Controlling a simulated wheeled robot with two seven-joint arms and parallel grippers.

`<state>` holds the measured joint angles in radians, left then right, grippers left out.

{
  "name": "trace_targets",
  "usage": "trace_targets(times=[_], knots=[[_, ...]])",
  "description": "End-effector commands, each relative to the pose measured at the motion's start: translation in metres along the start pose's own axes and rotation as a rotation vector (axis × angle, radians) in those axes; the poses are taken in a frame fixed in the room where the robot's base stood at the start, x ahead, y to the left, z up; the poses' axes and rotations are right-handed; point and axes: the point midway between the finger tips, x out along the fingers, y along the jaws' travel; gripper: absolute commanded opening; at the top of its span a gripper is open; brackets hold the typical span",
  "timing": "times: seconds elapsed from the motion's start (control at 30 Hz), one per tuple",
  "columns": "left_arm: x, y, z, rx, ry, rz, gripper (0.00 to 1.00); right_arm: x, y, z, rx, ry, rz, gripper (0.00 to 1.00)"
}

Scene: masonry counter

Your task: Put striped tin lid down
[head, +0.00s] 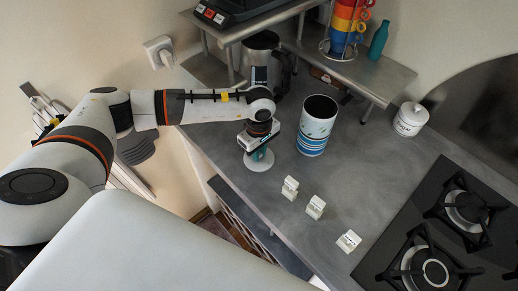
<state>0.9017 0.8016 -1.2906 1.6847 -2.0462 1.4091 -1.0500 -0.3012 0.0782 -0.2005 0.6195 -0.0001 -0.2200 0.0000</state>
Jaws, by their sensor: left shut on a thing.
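The striped tin (315,133) stands upright on the grey counter, with blue and white bands and an open dark top. The round white lid (257,166) is below my left gripper (262,152), to the left of the tin and near the counter's front edge. My left gripper points down and is shut on the lid by its top; the fingers partly hide it. I cannot tell whether the lid touches the counter or hangs just above it. My right gripper is not in view.
Several small white boxes, one of them nearest the lid (290,187), stand along the counter (375,180). A black gas hob (440,235) is at right, a white lidded jar (411,118) behind. A metal jug (260,50) and a raised shelf (365,72) stand at the back.

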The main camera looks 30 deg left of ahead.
Motion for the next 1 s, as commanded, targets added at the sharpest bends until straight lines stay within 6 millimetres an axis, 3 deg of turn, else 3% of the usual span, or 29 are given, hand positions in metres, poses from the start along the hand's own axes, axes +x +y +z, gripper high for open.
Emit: trace_targets(times=[0.2,0.23,0.37,0.77,1.0], knots=[[0.004,0.0,0.0,0.0,0.0,0.0,0.0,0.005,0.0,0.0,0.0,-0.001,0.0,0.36],[0.004,0.0,0.0,0.0,0.0,0.0,0.19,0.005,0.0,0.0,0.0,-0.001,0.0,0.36],[0.002,0.0,0.0,0.0,0.0,0.0,0.39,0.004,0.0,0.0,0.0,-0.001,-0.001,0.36],[-0.004,-0.001,0.001,0.0,-0.001,-0.002,0.39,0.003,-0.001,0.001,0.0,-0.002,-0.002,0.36],[-0.048,-0.001,0.001,0.001,-0.002,-0.006,0.39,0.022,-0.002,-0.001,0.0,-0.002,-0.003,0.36]])
